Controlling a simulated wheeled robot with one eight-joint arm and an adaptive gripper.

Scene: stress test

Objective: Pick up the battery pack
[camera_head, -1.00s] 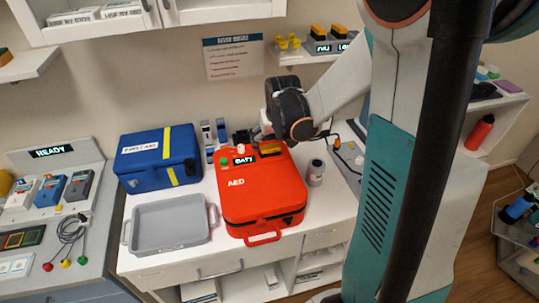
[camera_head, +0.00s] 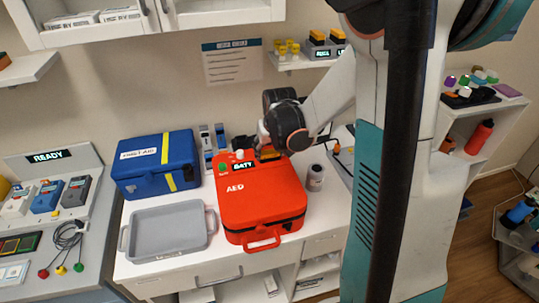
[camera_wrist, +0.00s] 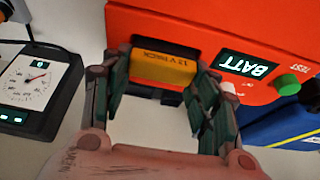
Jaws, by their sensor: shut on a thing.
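The battery pack is an orange-yellow block (camera_wrist: 165,68) with black lettering in the wrist view. It sits at the edge of the red AED case (camera_wrist: 228,25), beside the lit BATT display. In the head view the pack (camera_head: 268,154) shows small at the back right of the case (camera_head: 262,205). My gripper (camera_wrist: 165,75) has one finger on each side of the pack and is shut on it. In the head view my gripper (camera_head: 262,143) is at the back of the case, its fingers mostly hidden by the wrist. I cannot tell whether the pack is clear of its slot.
A blue first-aid box (camera_head: 157,165) and a grey tray (camera_head: 168,232) stand left of the case. A grey cylinder (camera_head: 316,177) stands close at its right. A dark gauge device (camera_wrist: 40,90) lies near my gripper. Shelves (camera_head: 303,60) hang on the wall behind.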

